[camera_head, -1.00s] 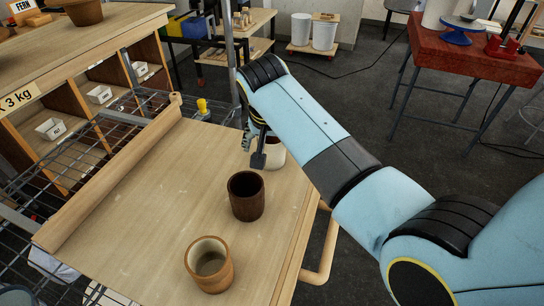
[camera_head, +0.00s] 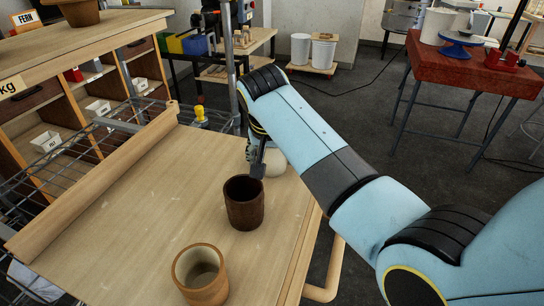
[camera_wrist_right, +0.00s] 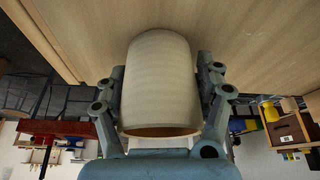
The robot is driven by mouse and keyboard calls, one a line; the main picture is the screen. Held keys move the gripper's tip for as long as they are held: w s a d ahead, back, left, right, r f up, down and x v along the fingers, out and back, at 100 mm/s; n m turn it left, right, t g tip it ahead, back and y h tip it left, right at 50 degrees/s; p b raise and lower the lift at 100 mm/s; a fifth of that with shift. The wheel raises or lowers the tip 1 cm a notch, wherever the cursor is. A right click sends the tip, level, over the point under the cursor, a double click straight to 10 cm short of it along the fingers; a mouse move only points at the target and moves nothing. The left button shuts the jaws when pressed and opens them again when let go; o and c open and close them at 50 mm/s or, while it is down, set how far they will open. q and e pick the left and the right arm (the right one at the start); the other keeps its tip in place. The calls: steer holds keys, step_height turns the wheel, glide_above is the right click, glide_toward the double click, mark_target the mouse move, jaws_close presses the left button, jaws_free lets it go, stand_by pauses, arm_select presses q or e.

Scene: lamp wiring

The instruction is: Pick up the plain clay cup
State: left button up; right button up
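A cream clay cup (camera_wrist_right: 162,85) stands between the two fingers of my right gripper (camera_wrist_right: 162,78) in the right wrist view. Its brown-edged opening faces my palm. The fingers are close against both its sides; whether they press on it I cannot tell. In the head view my right gripper (camera_head: 257,170) is at the far right of the board, hiding part of this cream cup (camera_head: 275,163). A dark brown cup (camera_head: 244,205) stands just nearer, and a tan cup (camera_head: 201,278) stands nearest. Which one is the plain clay cup is not marked. My left gripper is not in view.
The wooden board (camera_head: 130,225) has wide bare room left of the cups and a raised rail (camera_head: 95,180) along its left side. A yellow-topped object (camera_head: 200,113) stands beyond it. A red table (camera_head: 470,65) is at the back right.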

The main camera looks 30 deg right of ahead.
steer(key=c, duration=0.5)
